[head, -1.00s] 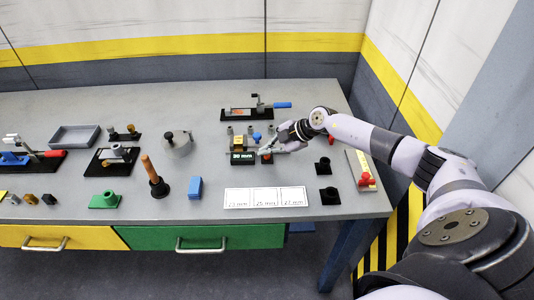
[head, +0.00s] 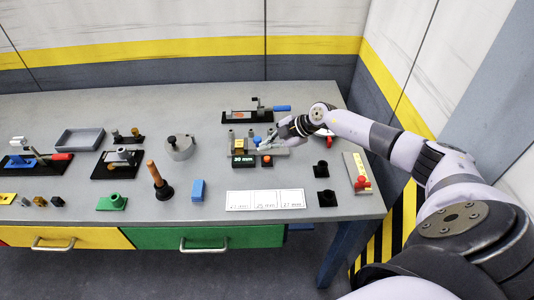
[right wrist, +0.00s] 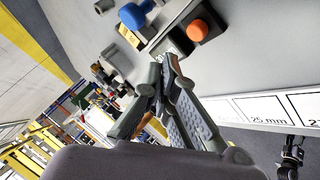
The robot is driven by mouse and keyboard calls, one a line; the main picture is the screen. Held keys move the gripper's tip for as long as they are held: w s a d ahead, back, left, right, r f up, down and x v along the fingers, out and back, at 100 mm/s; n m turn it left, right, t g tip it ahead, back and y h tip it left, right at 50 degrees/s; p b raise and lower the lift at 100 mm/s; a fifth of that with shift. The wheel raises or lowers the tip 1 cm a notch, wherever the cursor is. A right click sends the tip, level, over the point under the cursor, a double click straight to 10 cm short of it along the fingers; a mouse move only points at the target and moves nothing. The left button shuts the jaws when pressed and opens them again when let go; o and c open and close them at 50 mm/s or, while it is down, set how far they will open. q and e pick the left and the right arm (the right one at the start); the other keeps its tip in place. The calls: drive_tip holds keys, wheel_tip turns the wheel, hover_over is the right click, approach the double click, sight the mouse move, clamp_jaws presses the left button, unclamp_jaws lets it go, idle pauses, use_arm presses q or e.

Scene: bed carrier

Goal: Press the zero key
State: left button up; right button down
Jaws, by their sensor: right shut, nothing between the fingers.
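A measuring device stands on the grey bench, with a dark display (head: 244,161) showing green digits in mm. Beside the display is a black block with a round red button (head: 267,160). It looks orange in the right wrist view (right wrist: 197,30); no label is readable on it. A blue knob (head: 257,140) sits behind; it also shows in the right wrist view (right wrist: 135,15). My right gripper (head: 272,146) is shut and empty, its fingertips just behind and above the red button, apart from it. The fingertips (right wrist: 166,65) meet in the right wrist view. My left gripper is out of view.
A white card with mm labels (head: 265,208) lies in front of the device. Black holders (head: 326,198) stand to the right, near a plate with a red knob (head: 361,182). A clamp with a blue handle (head: 281,108) lies behind.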

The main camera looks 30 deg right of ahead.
drive_tip(key=shift+r+p, duration=1.1)
drive_tip(key=shift+r, duration=0.2)
drive_tip(key=shift+a+f, duration=0.1)
